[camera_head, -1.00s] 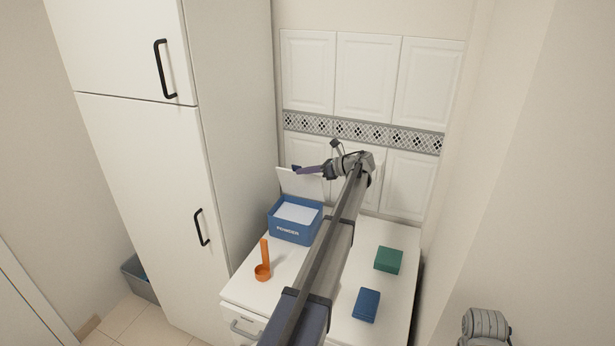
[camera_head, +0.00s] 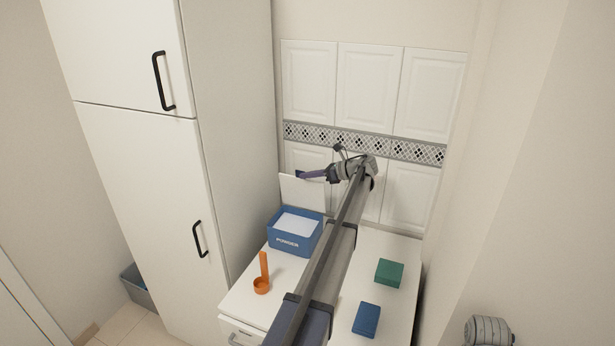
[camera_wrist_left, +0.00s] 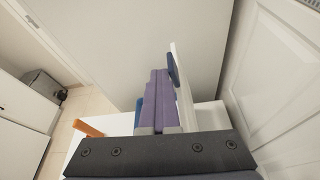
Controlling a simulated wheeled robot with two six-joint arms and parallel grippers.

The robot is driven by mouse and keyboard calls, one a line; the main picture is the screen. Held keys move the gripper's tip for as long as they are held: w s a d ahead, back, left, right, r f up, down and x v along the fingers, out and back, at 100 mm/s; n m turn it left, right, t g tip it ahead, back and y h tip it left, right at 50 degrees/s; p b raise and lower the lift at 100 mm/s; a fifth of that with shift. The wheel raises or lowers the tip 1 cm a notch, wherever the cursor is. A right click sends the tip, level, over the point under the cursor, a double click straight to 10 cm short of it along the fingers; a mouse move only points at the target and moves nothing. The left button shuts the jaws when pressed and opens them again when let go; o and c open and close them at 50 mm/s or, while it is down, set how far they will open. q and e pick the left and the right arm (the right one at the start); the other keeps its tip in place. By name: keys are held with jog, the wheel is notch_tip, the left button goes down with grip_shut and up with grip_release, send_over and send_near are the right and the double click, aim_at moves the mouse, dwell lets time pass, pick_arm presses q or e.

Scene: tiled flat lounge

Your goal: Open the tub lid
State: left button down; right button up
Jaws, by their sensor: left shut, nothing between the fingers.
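The blue tub (camera_head: 293,243), marked POWDER, stands on the white counter with white contents showing inside. Its white lid (camera_head: 303,193) stands raised, upright at the back of the tub. My left gripper (camera_head: 302,174) is shut and empty, at the upper edge of the lid. In the left wrist view the purple fingers (camera_wrist_left: 160,100) lie together beside the thin upright lid (camera_wrist_left: 183,90); I cannot tell whether they touch it. A bit of the blue tub (camera_wrist_left: 139,110) shows behind the fingers. At the lower right of the head view a grey part of my right arm shows, but not its gripper.
An orange scoop (camera_head: 262,284) stands at the counter's front left. A green box (camera_head: 389,272) and a blue box (camera_head: 366,319) lie on the right of the white counter (camera_head: 345,290). A tall white cabinet (camera_head: 150,190) stands on the left; the tiled wall is close behind.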

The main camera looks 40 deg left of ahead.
pick_arm(q)
jog(key=shift+w+a+r, duration=0.1)
jog(key=shift+w+r, duration=0.05)
jog(key=shift+w, duration=0.15)
jog(key=s+d+f, duration=0.1)
jog(key=s+d, duration=0.1)
jog(key=s, duration=0.2)
jog(key=w+d, duration=0.5)
jog(key=d, duration=0.2)
jog(key=shift+d+r, duration=0.25)
jog(key=shift+d, duration=0.05)
